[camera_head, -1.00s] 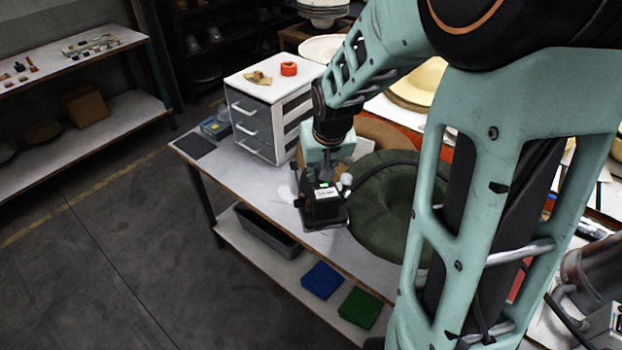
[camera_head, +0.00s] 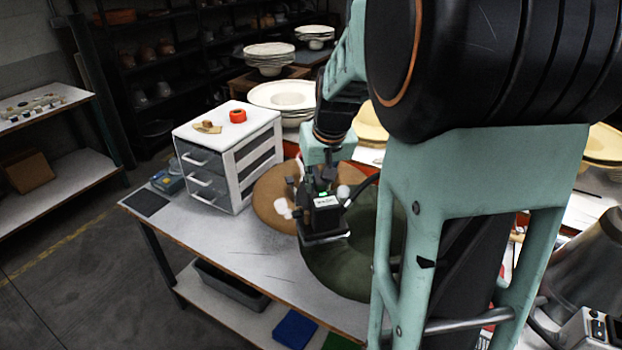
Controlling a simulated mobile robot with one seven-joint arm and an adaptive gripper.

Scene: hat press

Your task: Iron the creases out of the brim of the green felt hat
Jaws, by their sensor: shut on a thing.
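The green felt hat (camera_head: 337,270) lies on the workbench (camera_head: 215,235), partly hidden behind my arm. My gripper (camera_head: 318,178) is shut on a dark iron (camera_head: 322,218) with a small green light and a cable running off to the right. The iron is over the left side of the hat's brim, near its edge. I cannot tell whether its plate touches the felt. Creases in the brim are not clear at this size.
A metal steamer or kettle (camera_head: 590,265) stands at right. The bench's front left is clear.

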